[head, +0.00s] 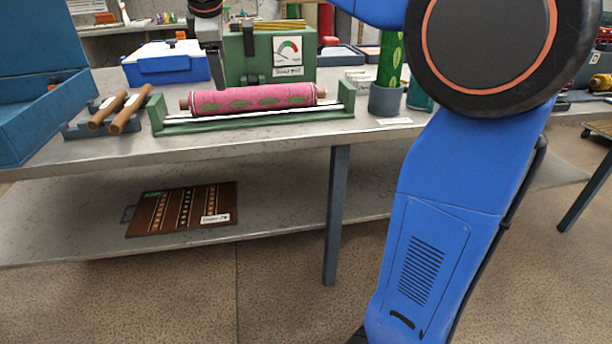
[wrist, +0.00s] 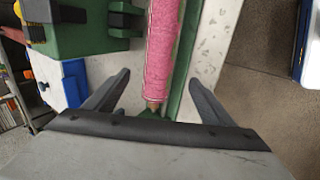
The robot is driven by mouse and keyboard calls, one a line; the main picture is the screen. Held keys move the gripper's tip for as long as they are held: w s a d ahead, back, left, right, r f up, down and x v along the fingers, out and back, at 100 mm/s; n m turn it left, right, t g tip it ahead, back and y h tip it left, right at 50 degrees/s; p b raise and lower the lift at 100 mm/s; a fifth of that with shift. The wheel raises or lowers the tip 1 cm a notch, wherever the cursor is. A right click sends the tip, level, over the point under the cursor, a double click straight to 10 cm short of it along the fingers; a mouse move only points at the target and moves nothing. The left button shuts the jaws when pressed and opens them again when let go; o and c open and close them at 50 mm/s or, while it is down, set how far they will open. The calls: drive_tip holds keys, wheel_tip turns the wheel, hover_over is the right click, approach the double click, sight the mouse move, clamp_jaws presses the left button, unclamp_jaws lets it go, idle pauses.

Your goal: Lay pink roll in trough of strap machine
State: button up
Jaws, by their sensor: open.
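The pink roll (head: 252,98), with green leaf shapes and wooden ends, lies lengthwise along the green trough (head: 168,127) of the strap machine (head: 235,56). It appears to rest there, with pale rods showing along its front. The machine's green box with a dial stands behind it. My gripper (head: 217,76) is open and empty, above and behind the roll's left part. In the wrist view the roll (wrist: 161,50) runs away between the spread fingers (wrist: 160,82), its wooden end near them. The fingers look apart from the roll. Its contact with the trough underneath is hidden.
Two wooden-handled rods (head: 118,112) lie on a rack to the left, beside a blue open box (head: 30,120). A blue-and-white case (head: 165,66) stands behind. A grey cup (head: 386,100) holding a green roll (head: 390,60) stands right. A patterned board (head: 180,212) lies on the lower shelf.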

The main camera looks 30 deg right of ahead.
drive_tip(key=s+d+f+m, duration=0.2)
drive_tip(key=s+f, duration=0.2)
drive_tip(key=s, duration=0.3)
drive_tip(key=s+d+f+m+y, duration=0.1)
drive_tip(key=s+d+f+m, duration=0.2)
drive_tip(key=s, duration=0.3)
drive_tip(key=s+d+f+m, duration=0.2)
drive_tip(key=s+f, duration=0.2)
drive_tip(key=s, duration=0.3)
drive_tip(key=s+d+f+m, duration=0.1)
drive_tip(key=s+f+m, duration=0.6)
drive_tip(key=s+f, duration=0.8)
drive_tip(key=shift+s+d+f+g+y, duration=0.3)
drive_tip(key=shift+s+d+f+y, duration=0.1)
drive_tip(key=shift+s, duration=0.8)
